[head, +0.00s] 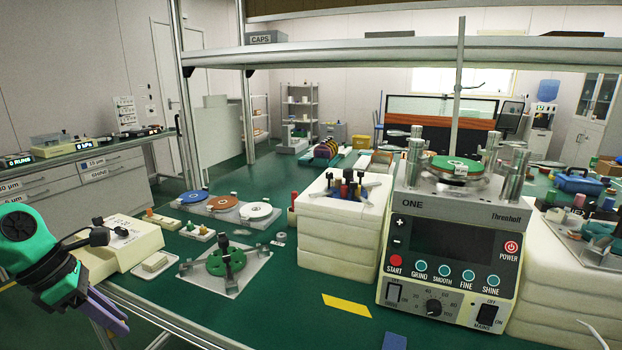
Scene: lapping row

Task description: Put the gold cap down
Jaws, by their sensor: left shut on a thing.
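My left gripper (120,324) is at the lower left, low in front of the table's near left corner, with its fingers pointing down to the right. Its fingers are closed together on something small, and the gold cap cannot be made out between them. An orange-gold knob (149,212) stands on a small white block behind the cream box. My right gripper is not in view.
A cream box (122,241) with black handles stands beside my left gripper. A green round fixture on a white plate (257,259) is right of it. Colored discs (224,203) lie behind. The lapping machine (446,255) stands at right.

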